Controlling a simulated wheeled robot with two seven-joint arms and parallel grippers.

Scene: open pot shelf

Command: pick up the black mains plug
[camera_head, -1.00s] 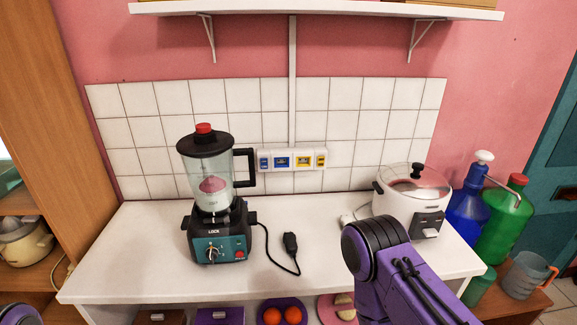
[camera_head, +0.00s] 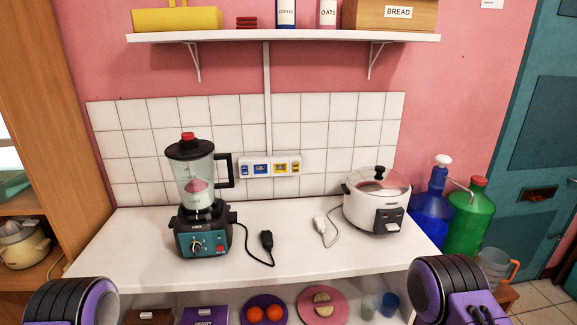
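The black mains plug (camera_head: 267,240) lies on the white counter (camera_head: 300,262), at the end of a black cord that runs from the blender (camera_head: 203,235). It is to the right of the blender's base. A double wall socket (camera_head: 270,167) with blue and yellow parts is on the tiles behind it. Parts of my arms show at the lower left and lower right corners, both well away from the plug. Neither of my grippers is in view.
A white rice cooker (camera_head: 368,212) stands on the right of the counter, with a white plug (camera_head: 319,224) on its cord. An upper shelf (camera_head: 330,37) holds boxes. An open shelf below the counter holds plates with food and cups. Blue and green bottles (camera_head: 470,215) stand at the right.

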